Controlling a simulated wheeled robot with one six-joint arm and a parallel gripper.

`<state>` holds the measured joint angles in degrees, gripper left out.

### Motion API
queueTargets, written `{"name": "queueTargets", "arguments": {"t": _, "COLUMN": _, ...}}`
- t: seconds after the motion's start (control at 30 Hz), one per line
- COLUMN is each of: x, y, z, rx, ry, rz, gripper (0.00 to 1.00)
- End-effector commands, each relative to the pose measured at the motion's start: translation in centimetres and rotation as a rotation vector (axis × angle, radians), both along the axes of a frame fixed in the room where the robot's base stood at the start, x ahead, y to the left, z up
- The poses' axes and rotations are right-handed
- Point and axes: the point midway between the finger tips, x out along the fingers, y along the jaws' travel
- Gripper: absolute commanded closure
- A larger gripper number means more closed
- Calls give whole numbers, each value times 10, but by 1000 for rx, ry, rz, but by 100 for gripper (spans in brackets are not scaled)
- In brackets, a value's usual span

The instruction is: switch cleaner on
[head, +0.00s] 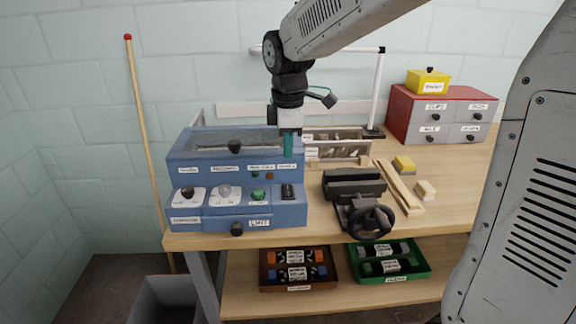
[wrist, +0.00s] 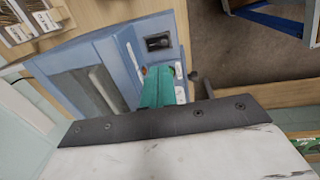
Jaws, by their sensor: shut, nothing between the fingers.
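The blue cleaner (head: 180,152) stands at the left end of the workbench, with a clear-topped upper box and a lower front panel. The panel carries a black knob (head: 188,193), a grey round knob (head: 224,191), a green button (head: 258,195) and a black rocker switch (head: 288,191). The rocker also shows in the wrist view (wrist: 158,42). My gripper (head: 288,155) points down with teal fingers closed together and empty, in front of the upper box's right part, above the rocker. In the wrist view the fingers (wrist: 158,72) hide part of the panel. Contact cannot be told.
A dark vise (head: 355,185) with a handwheel stands right of the cleaner. A red drawer cabinet (head: 400,98) with a yellow box (head: 428,82) stands at the back right. Wooden strips (head: 400,190) lie between them. Trays sit on the lower shelf (head: 345,287).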

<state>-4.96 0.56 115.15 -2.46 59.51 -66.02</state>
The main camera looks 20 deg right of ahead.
Motion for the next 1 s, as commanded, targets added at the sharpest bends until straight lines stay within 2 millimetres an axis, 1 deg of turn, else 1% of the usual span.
{"name": "queueTargets", "arguments": {"t": 0.03, "x": -1, "y": 1, "z": 9, "rx": 1, "ry": -1, "rz": 0, "gripper": 100}}
{"name": "queueTargets", "arguments": {"t": 0.1, "x": -2, "y": 1, "z": 18, "rx": 0, "ry": -1, "rz": 0, "gripper": 100}}
{"name": "queueTargets", "arguments": {"t": 0.27, "x": -4, "y": 1, "z": 29, "rx": 0, "ry": 1, "rz": 0, "gripper": 100}}
{"name": "queueTargets", "arguments": {"t": 0.6, "x": -4, "y": 1, "z": 31, "rx": -1, "ry": 1, "rz": 0, "gripper": 100}}
{"name": "queueTargets", "arguments": {"t": 0.77, "x": 7, "y": -4, "z": 32, "rx": -14, "ry": -47, "rz": 1, "gripper": 100}}
{"name": "queueTargets", "arguments": {"t": 1.0, "x": 7, "y": -4, "z": 31, "rx": -14, "ry": -46, "rz": 1, "gripper": 100}}
